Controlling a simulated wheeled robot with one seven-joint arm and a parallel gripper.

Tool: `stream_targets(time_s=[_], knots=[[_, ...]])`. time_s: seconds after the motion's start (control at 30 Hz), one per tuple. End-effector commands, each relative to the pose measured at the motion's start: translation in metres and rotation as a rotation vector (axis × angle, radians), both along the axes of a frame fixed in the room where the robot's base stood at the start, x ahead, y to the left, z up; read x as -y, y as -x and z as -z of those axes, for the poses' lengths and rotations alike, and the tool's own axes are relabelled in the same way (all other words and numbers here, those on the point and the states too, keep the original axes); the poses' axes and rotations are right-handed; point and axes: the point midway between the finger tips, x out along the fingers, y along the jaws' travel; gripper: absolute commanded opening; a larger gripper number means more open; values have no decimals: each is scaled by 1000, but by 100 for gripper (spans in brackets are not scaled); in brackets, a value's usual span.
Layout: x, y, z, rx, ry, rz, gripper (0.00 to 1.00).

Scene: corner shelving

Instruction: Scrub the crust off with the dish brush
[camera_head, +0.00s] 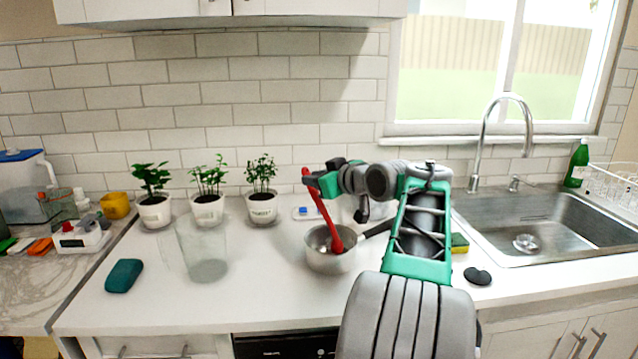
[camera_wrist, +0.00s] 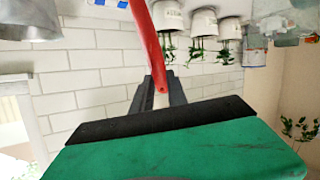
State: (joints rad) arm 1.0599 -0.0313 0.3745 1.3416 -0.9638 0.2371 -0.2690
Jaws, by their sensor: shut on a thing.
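The red dish brush (camera_head: 321,210) slants down from my gripper, and its lower end is inside a small metal saucepan (camera_head: 331,264) on the white counter. My gripper (camera_head: 311,180) is shut on the upper part of the brush handle, above the pan's rim. In the wrist view the red handle (camera_wrist: 148,40) runs up from between the dark fingertips (camera_wrist: 158,92). The pan's dark handle points right, partly behind my arm. The pan's inside is mostly hidden by its wall and the brush, so I cannot make out the crust or whether the bristles touch it.
A clear glass container (camera_head: 203,249) and three potted plants (camera_head: 208,208) stand left of the pan. A teal sponge (camera_head: 124,275) lies at the front left. A yellow-green sponge (camera_head: 459,243), a black object (camera_head: 477,276) and the sink (camera_head: 540,225) are right of my arm.

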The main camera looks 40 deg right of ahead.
Motion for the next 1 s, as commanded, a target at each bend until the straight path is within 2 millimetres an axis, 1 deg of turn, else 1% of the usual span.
stream_targets(time_s=[0.03,0.1,0.37,0.7,1.0], knots=[[-5,-2,3,0,1,-1,0],[-11,-3,3,1,2,-2,0],[-22,-6,2,0,0,-1,0],[-52,-13,2,1,0,-2,0],[-54,-14,-1,0,0,0,0]])
